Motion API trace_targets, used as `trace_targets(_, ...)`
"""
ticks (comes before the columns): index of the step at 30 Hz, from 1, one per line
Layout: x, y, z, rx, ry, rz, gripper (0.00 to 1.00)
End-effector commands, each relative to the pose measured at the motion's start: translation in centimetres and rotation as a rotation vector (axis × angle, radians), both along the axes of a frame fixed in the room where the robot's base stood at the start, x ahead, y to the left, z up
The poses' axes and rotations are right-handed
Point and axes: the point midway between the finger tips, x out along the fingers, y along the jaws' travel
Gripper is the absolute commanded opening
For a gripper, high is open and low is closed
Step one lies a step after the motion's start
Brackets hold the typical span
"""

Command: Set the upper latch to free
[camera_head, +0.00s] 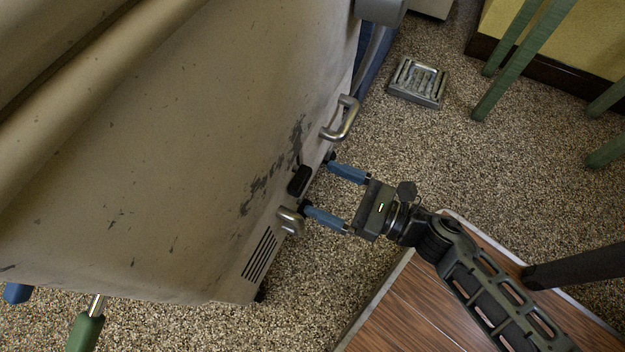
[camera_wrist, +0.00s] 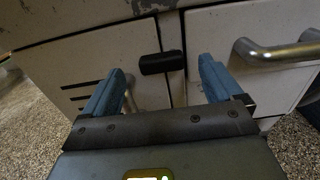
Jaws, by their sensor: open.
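A black latch (camera_head: 299,180) sits on the beige, worn washer body (camera_head: 200,140). It is the only latch I can make out, and I cannot tell whether it is the upper one. In the wrist view the black latch (camera_wrist: 162,64) lies crosswise over the gap between two pale panels. My gripper (camera_head: 318,183) has two blue fingers, spread open and empty. In the wrist view my gripper (camera_wrist: 162,72) has one finger to each side of the latch, apart from it. Nothing hides the latch in the wrist view.
A metal handle (camera_head: 341,118) is above the latch and another handle (camera_head: 290,222) below it, close to my fingers. Vent slots (camera_head: 259,254) are lower down. A metal grate (camera_head: 419,82) lies on the speckled floor. Green legs (camera_head: 523,58) stand at the upper right.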

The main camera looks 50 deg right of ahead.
Motion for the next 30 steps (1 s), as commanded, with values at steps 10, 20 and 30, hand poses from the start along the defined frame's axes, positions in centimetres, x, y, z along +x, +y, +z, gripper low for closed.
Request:
trace_targets(10,3.5,0.9,0.0,0.002,0.001,-0.001,0.93)
trace_targets(20,3.7,1.0,0.0,0.002,0.001,-0.001,0.89)
trace_targets(30,3.7,1.0,0.0,0.002,0.001,-0.001,0.56)
